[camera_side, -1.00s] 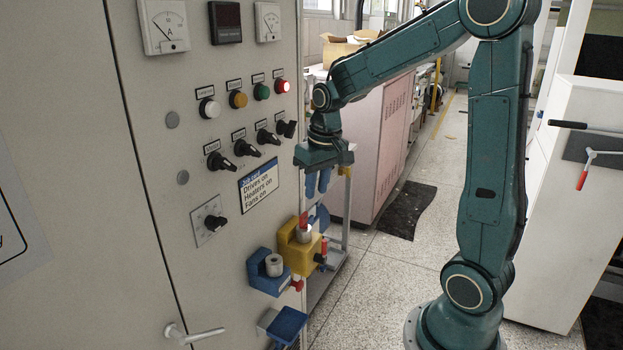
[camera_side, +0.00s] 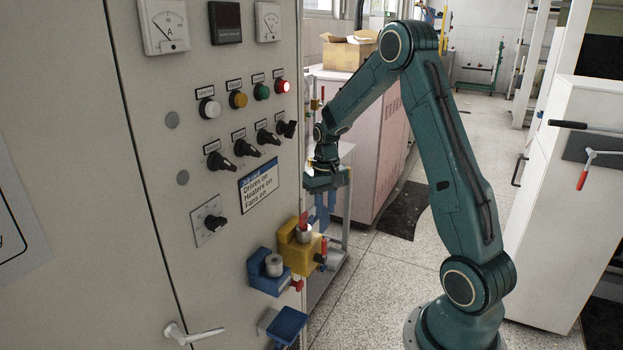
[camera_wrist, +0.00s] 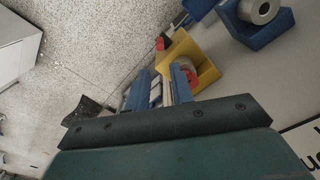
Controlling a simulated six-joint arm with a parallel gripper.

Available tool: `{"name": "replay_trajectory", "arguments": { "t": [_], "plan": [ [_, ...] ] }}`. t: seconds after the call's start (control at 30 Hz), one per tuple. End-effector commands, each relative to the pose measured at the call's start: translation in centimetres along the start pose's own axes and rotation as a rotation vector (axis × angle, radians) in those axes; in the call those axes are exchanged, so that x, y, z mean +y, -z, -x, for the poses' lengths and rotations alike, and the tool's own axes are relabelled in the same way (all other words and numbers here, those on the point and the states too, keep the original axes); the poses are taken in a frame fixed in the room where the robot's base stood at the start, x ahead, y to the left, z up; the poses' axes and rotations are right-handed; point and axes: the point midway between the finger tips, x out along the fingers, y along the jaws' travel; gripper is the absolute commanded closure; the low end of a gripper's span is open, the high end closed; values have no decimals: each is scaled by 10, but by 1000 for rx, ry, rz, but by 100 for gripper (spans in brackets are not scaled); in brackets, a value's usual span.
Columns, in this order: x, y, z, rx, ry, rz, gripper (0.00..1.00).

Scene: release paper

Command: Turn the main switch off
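A grey control panel (camera_side: 140,215) carries a row of black rotary knobs: one at the left (camera_side: 219,161), others rising to the right (camera_side: 289,129). Another black knob (camera_side: 216,223) sits on a square plate lower down. Their small labels are unreadable, so I cannot tell which is the main switch. A card (camera_side: 259,186) reads "Drives on, Heaters on, Fans on". My gripper (camera_side: 322,212) hangs fingers-down right of the panel, above and behind the yellow holder. In the wrist view its blue fingers (camera_wrist: 160,92) stand apart with no held object visible.
A yellow holder (camera_side: 301,256) with red parts and a grey cylinder sits below my gripper; it also shows in the wrist view (camera_wrist: 205,70). Blue holders (camera_side: 266,284) (camera_side: 287,325) are lower left. A pink cabinet (camera_side: 374,165) stands behind.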

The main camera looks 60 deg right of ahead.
Motion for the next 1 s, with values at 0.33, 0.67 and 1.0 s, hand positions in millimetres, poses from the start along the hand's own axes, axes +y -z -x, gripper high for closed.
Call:
{"name": "replay_trajectory", "arguments": {
  "t": [0.33, 0.67, 1.0],
  "plan": [
    [0, -1, -24, -4, 0, 1, 77],
    [0, -1, -72, -5, 0, 1, 77],
    [0, -1, -118, -4, 0, 1, 77]
  ]
}}
